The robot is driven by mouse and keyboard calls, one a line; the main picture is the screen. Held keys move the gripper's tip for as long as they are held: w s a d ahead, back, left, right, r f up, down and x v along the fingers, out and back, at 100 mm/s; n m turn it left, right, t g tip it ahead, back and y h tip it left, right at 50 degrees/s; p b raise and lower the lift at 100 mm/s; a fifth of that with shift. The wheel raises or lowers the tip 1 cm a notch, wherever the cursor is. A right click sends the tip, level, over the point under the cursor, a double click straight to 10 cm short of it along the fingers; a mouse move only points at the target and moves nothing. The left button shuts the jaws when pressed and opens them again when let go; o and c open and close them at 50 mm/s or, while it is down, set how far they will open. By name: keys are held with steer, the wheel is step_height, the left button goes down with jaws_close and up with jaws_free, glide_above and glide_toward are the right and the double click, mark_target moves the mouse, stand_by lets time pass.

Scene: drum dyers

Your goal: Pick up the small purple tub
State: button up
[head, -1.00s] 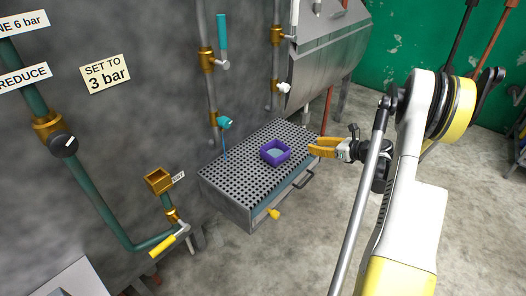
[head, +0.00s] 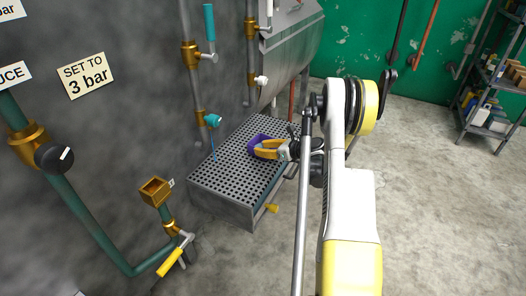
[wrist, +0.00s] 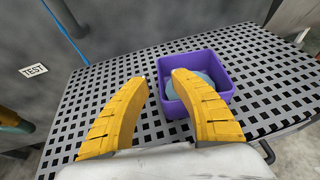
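The small purple tub (head: 258,139) stands upright on the perforated metal grate (head: 222,178) of a box below the wall pipes. In the wrist view the tub (wrist: 211,60) is open-topped and square, with a grey-blue content. My yellow-fingered gripper (head: 254,150) is at the tub and partly hides it in the head view. The right finger overlaps the tub's near side in the picture and the left finger is over bare grate. I cannot tell whether the right finger touches the tub.
A yellow tap (head: 271,208) sticks out at the front. A metal drum (head: 295,50) hangs behind. The grate left of the tub is clear. A shelf (head: 490,100) stands far right.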

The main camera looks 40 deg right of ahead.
mark_target(256, 141)
steer(key=b+x, duration=0.1)
steer(key=x, duration=0.2)
steer(key=shift+w+a+f, duration=0.1)
steer(key=shift+w+f, duration=0.05)
steer(key=shift+f, duration=0.05)
steer(key=shift+r, duration=0.1)
jaws_close()
